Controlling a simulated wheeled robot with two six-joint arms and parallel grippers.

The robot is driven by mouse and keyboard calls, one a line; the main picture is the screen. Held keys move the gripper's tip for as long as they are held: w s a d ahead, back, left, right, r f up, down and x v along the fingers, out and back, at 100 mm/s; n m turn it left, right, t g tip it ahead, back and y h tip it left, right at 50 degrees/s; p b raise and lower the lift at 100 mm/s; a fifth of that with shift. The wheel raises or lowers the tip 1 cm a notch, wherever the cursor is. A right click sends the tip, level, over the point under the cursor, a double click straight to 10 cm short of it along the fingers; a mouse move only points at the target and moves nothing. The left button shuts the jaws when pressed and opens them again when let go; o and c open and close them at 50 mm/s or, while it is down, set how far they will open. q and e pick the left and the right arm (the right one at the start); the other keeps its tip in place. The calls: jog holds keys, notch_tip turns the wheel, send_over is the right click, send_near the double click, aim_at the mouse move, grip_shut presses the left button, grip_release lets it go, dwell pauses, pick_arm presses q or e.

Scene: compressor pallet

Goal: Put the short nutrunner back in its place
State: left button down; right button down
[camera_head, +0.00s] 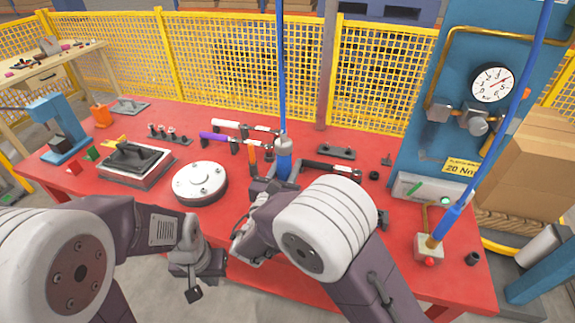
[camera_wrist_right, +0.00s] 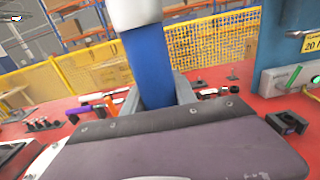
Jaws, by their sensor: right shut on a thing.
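The short nutrunner (camera_head: 284,163) is a blue cylinder with a pale grey top, hanging upright on a blue hose. My right gripper (camera_head: 276,186) is shut on it above the red table. In the right wrist view the blue body (camera_wrist_right: 150,72) stands between the grey fingers (camera_wrist_right: 158,98); its lower end is hidden behind my wrist. A second blue nutrunner (camera_head: 446,222) with a hose stands tilted in a pale block (camera_head: 429,248) at the table's right. My left gripper (camera_head: 191,280) is low, in front of the table's front edge, apart from everything; its jaw opening is unclear.
A round white flange (camera_head: 200,183) and a dark plate on a pale block (camera_head: 136,162) lie left. Hand tools (camera_head: 220,138) lie in the middle. A blue panel with a gauge (camera_head: 492,83) stands right. Yellow mesh fence (camera_head: 380,75) runs behind the table (camera_head: 330,285).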

jog(key=shift+f, duration=0.15)
jog(key=c, duration=0.9)
grip_release()
jog(key=shift+f, duration=0.15)
jog(key=v, duration=0.9)
jog(key=shift+s+b, duration=0.15)
jog(key=shift+b, duration=0.2)
